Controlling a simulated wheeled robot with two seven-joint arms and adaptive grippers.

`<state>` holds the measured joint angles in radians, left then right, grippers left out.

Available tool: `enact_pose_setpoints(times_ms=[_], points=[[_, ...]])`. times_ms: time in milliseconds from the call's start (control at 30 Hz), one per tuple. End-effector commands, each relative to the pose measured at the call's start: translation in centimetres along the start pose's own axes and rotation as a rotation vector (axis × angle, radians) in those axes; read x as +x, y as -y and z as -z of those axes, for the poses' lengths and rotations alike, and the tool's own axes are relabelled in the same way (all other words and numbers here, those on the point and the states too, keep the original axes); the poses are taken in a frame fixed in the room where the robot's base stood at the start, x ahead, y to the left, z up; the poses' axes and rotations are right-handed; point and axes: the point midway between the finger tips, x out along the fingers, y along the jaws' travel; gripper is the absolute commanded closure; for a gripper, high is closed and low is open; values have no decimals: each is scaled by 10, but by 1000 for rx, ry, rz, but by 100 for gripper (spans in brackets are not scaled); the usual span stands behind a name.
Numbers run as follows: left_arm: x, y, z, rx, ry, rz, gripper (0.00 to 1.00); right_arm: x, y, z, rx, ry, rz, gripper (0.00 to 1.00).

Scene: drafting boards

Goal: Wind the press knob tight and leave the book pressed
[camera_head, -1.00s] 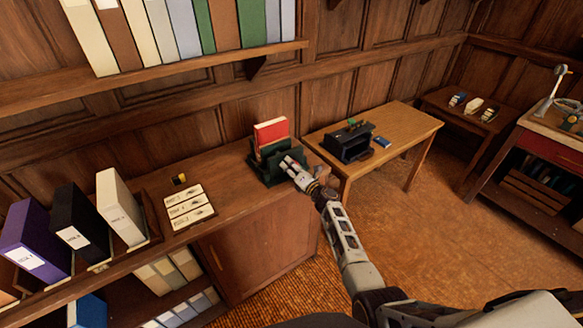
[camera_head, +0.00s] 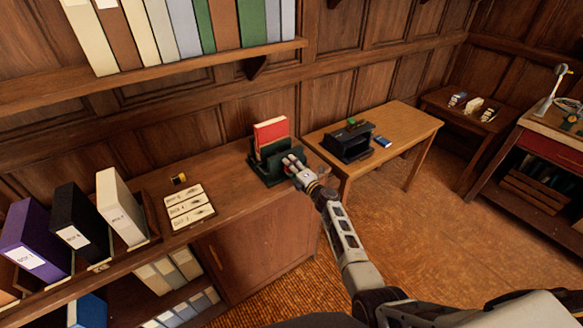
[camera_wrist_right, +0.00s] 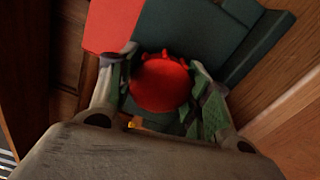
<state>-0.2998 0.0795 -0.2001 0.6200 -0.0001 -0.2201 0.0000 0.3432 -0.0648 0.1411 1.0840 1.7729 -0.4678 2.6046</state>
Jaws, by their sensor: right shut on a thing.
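The red book (camera_head: 270,130) stands upright in the dark green press (camera_head: 257,168) at the right end of the wooden cabinet top. The red book (camera_wrist_right: 108,22) and the green press plate (camera_wrist_right: 190,35) also show in the right wrist view. My right gripper (camera_head: 291,165) is at the front of the press. In the right wrist view its two fingers lie on either side of the round red press knob (camera_wrist_right: 160,84), and the gripper is shut on it. In the head view the gripper mostly hides the knob. My left gripper is not in view.
White labelled cards (camera_head: 188,206) and a small black and yellow item (camera_head: 179,179) lie left of the press. Binders (camera_head: 120,205) stand farther left. A wooden table (camera_head: 405,130) with a black device (camera_head: 347,142) stands to the right. A shelf (camera_head: 150,75) runs above.

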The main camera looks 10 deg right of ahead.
Motion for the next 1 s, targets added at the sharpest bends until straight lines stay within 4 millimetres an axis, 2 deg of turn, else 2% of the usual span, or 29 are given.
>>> enact_pose_setpoints(times_ms=[333, 700, 933, 967, 1000], points=[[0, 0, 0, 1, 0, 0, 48, -1, 3, 1, 13, 0, 4, 74], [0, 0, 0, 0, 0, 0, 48, -1, 3, 1, 137, 0, 4, 74], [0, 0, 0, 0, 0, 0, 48, -1, 3, 1, 141, 0, 4, 74], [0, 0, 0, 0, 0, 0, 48, -1, 3, 1, 141, 0, 4, 48], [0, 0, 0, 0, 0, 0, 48, -1, 3, 1, 141, 0, 5, 43]])
